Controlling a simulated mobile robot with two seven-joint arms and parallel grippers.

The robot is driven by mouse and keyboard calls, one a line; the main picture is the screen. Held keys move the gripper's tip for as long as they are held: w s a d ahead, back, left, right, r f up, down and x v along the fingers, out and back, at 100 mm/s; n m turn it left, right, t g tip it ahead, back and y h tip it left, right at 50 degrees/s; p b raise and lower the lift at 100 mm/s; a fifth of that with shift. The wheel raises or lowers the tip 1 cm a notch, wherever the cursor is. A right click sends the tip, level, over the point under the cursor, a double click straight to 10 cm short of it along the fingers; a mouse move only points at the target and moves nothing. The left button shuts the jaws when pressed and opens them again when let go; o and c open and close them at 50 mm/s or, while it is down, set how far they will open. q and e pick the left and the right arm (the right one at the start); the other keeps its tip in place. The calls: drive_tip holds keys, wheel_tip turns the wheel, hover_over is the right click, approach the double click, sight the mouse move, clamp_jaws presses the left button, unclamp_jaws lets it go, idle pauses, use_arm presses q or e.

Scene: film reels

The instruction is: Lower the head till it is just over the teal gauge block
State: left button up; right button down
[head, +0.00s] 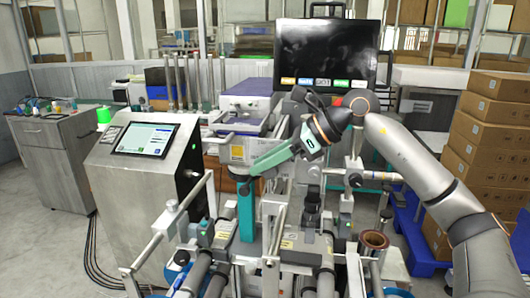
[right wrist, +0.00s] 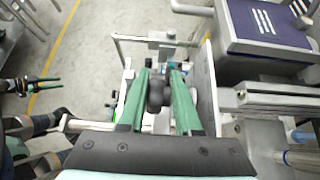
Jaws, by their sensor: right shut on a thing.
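A teal upright block (head: 246,214), which looks like the gauge block, stands in the middle of the machine in the head view. My right gripper (head: 252,172) reaches in from the right, at the block's upper end. In the right wrist view its two green fingers (right wrist: 158,100) are shut on a dark round knob (right wrist: 157,88). A purple-topped grey unit (head: 249,90) sits behind it. I cannot tell which part is the head or its gap to the block. A dark shape with green prongs (right wrist: 40,82) at the wrist view's left may be my left gripper; its state is unclear.
A console with a lit screen (head: 143,139) stands to the left. A large dark monitor (head: 326,54) is behind the machine. Stacked cardboard boxes (head: 488,130) are at the right. Metal rods and rollers crowd the front. Grey floor (right wrist: 85,50) shows in the wrist view.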

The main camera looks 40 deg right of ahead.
drive_tip(key=shift+s+a+r, duration=0.1)
drive_tip(key=shift+a+r, duration=0.05)
drive_tip(key=shift+r, duration=0.2)
drive_tip(key=c, duration=0.9)
unclamp_jaws()
drive_tip(key=shift+o, duration=0.6)
drive_tip(key=shift+s+a+r, duration=0.1)
drive_tip(key=shift+s+a, duration=0.05)
drive_tip(key=shift+d, duration=0.25)
drive_tip(key=b+v, duration=0.2)
drive_tip(key=v, duration=1)
drive_tip(key=shift+s+b, duration=0.2)
drive_tip(key=shift+b, duration=0.2)
